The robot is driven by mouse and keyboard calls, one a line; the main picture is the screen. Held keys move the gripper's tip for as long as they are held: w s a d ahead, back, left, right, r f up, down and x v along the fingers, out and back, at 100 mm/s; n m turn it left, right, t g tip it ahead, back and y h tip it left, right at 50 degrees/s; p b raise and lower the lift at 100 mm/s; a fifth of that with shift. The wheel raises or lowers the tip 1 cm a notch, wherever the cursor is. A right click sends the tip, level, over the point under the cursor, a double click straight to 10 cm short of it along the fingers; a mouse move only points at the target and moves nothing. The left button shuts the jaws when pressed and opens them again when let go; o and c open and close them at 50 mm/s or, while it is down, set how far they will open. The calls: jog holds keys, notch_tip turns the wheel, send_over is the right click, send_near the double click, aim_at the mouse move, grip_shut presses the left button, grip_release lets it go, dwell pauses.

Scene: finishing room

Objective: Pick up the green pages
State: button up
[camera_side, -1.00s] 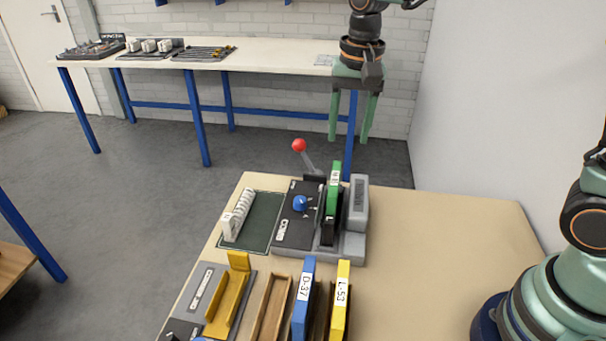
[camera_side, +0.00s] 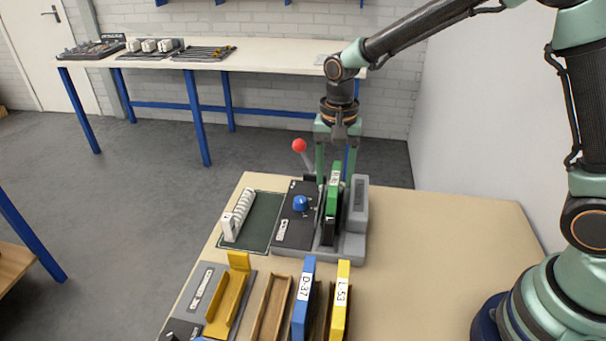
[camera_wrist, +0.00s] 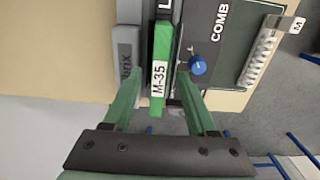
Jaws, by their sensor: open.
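The green pages (camera_side: 334,203) stand upright in the grey binding machine (camera_side: 356,244) on the near table. In the wrist view the green pages (camera_wrist: 162,50) carry a white label reading M-35. My gripper (camera_side: 334,165) is above the machine, directly over the pages' far end, pointing down. In the wrist view its two green fingers (camera_wrist: 152,95) are open, one on each side of the pages, with nothing visibly held. I cannot tell how far above the pages the fingertips are.
A red-knobbed lever (camera_side: 299,146) rises behind the machine. A blue knob (camera_side: 300,203) sits on its dark panel, with a white comb (camera_side: 238,214) on a green mat to the left. Blue pages (camera_side: 304,298) and yellow pages (camera_side: 341,300) stand in front. The table's right side is clear.

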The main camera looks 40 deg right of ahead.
jog(key=shift+f, duration=1.8)
grip_shut()
jog(key=shift+r, duration=0.15)
